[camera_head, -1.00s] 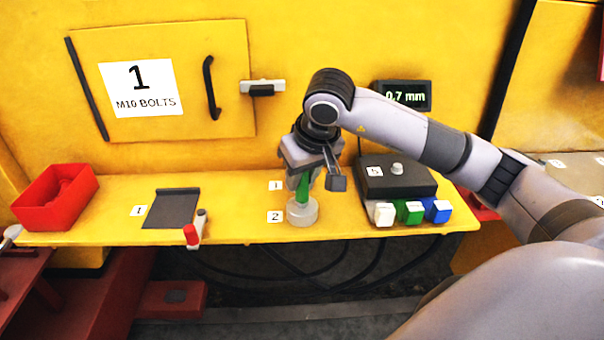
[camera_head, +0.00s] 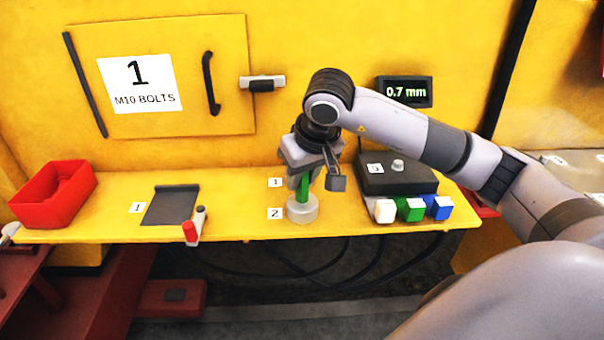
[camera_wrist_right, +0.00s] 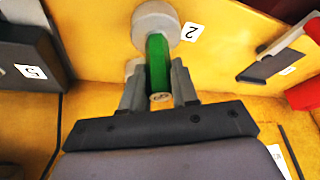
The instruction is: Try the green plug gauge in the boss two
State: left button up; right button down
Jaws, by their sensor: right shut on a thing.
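The green plug gauge (camera_head: 303,187) is upright in my right gripper (camera_head: 304,180), which is shut on it. The gauge also shows in the right wrist view (camera_wrist_right: 156,62), between the two fingers (camera_wrist_right: 159,90). Its lower end meets the top of boss two (camera_head: 302,212), a pale round casting beside the label 2. Boss two also shows in the wrist view (camera_wrist_right: 152,22). How deep the gauge sits in it I cannot tell. Another pale round piece, partly hidden behind a finger, shows in the wrist view (camera_wrist_right: 132,66). My left gripper is not in view.
A black box with a knob (camera_head: 398,182) stands right of the gripper, with white (camera_head: 381,211), green (camera_head: 411,209) and blue (camera_head: 439,207) blocks before it. A display (camera_head: 405,92) reads 0.7 mm. A red bin (camera_head: 52,196), dark plate (camera_head: 170,205) and red-handled item (camera_head: 192,230) are left.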

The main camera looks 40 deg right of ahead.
dwell(0.4)
jog(key=c, duration=0.8)
grip_release()
jog(key=shift+w+r+p+v, duration=0.3)
jog(key=shift+w+p+v, duration=0.8)
jog(key=shift+v, duration=1.95)
jog(key=shift+w+r+p+v, duration=0.3)
jog(key=shift+p+v, duration=1.5)
jog(key=shift+v, duration=1.25)
jog(key=shift+w+r+p+v, duration=0.25)
jog(key=shift+w+p+v, duration=0.85)
jog(key=shift+v, duration=1.95)
jog(key=shift+s+d+p, duration=0.15)
jog(key=shift+s+p, duration=0.15)
jog(key=shift+s, duration=0.1)
